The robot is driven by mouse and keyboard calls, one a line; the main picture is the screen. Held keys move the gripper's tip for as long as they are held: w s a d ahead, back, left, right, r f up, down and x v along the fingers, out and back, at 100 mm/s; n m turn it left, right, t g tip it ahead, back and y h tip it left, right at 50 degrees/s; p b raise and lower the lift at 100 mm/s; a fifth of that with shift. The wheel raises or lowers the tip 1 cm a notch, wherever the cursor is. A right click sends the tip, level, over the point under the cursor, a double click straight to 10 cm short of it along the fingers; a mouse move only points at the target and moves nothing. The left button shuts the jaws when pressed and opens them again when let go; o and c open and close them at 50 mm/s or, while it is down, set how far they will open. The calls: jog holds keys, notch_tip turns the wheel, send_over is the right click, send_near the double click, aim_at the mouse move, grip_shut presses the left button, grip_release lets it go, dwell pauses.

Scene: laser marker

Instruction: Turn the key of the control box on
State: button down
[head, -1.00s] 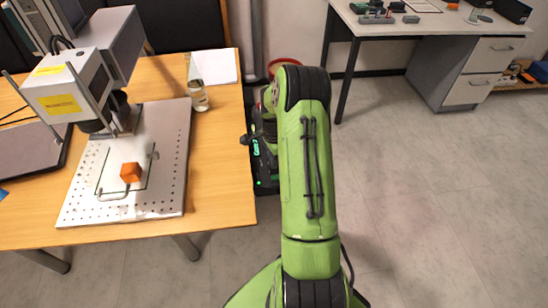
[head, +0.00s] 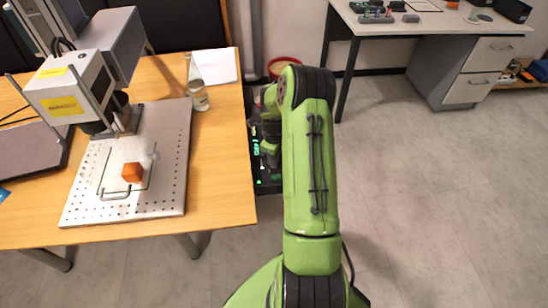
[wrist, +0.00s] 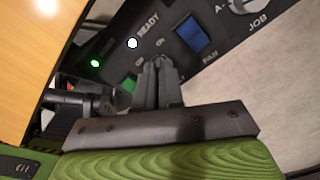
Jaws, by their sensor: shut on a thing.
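The control box is a black panel in the wrist view (wrist: 112,48), with "READY", "FAN" and "JOB" labels. In the head view the control box (head: 268,187) stands low beside the table, partly behind my arm. My gripper (wrist: 159,64) is shut on the key at the switch with small position labels just above the fingertips. The fingers hide the key itself, so I cannot tell its angle. In the head view my arm hides the fingertips.
A blue FAN switch (wrist: 192,33) sits close right of the fingers. A green light (wrist: 95,63) and a white light (wrist: 132,43) glow. The wooden table (head: 226,190) holds the laser marker (head: 75,88) and a bottle (head: 197,90). Floor at right is clear.

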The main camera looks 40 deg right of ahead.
jog(key=shift+m, duration=1.1)
jog(key=c, duration=1.3)
grip_release()
jog(key=shift+o, duration=0.2)
jog(key=shift+r, duration=0.1)
notch_tip(320, 180, up, 16)
jog(key=p, duration=0.4)
jog(key=shift+f, duration=0.2)
